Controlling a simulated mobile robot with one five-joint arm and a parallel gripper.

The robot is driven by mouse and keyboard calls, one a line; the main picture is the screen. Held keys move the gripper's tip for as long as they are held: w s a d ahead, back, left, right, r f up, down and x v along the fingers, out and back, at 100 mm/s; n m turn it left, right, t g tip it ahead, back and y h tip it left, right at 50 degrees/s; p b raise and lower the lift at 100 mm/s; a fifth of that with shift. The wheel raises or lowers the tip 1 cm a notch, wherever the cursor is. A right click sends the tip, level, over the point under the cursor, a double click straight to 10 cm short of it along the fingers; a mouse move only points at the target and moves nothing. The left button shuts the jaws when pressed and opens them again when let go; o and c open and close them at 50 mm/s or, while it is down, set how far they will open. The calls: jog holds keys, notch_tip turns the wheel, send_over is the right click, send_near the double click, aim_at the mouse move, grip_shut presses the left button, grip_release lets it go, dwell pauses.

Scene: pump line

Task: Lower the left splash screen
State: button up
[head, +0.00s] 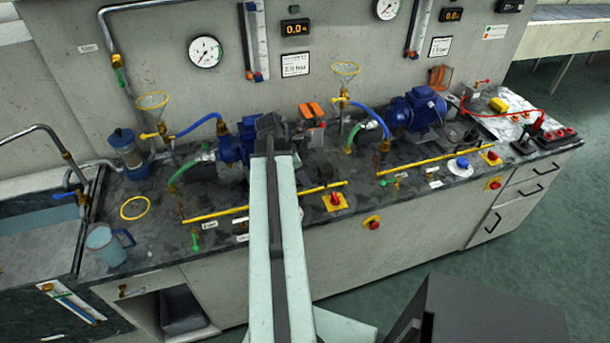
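The left splash screen shows as a long yellow bar (222,212) along the front of the worktop, before the left blue pump (230,148). My arm crosses in front of the bar and hides its middle. Any clear panel on it is hard to make out, so I cannot tell whether it is raised or lowered. A similar yellow bar (425,158) lies before the right blue pump (418,108). My gripper (269,126) is a dark shape at the arm's far end, beyond the left bar and beside the left pump. Its fingers cannot be made out.
A red button on a yellow plate (335,201) sits near the left bar's right end. Yellow-rimmed funnels (152,101), hoses and valves crowd the back. A blue-grey jug (105,246) and a yellow ring (135,207) are at the left. Green floor at the right is open.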

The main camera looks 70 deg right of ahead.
jog(key=p+v, duration=0.3)
jog(key=v, duration=0.1)
dwell(0.4)
jog(key=shift+w, duration=0.15)
jog(key=w+a+f+m+t, duration=0.2)
jog(key=w+a+m+t, duration=0.15)
jog(key=w+a, duration=2.2)
jog(key=w+a+m+y, duration=0.1)
jog(key=w+a+m, duration=0.1)
jog(key=a, duration=1.2)
jog(key=w+a+m+y, duration=0.1)
jog(key=w+a, duration=0.3)
jog(key=a, duration=1.1)
jog(key=shift+w+a+m+y, duration=0.2)
jog(key=shift+w+m+y, duration=0.2)
jog(key=shift+m, duration=0.25)
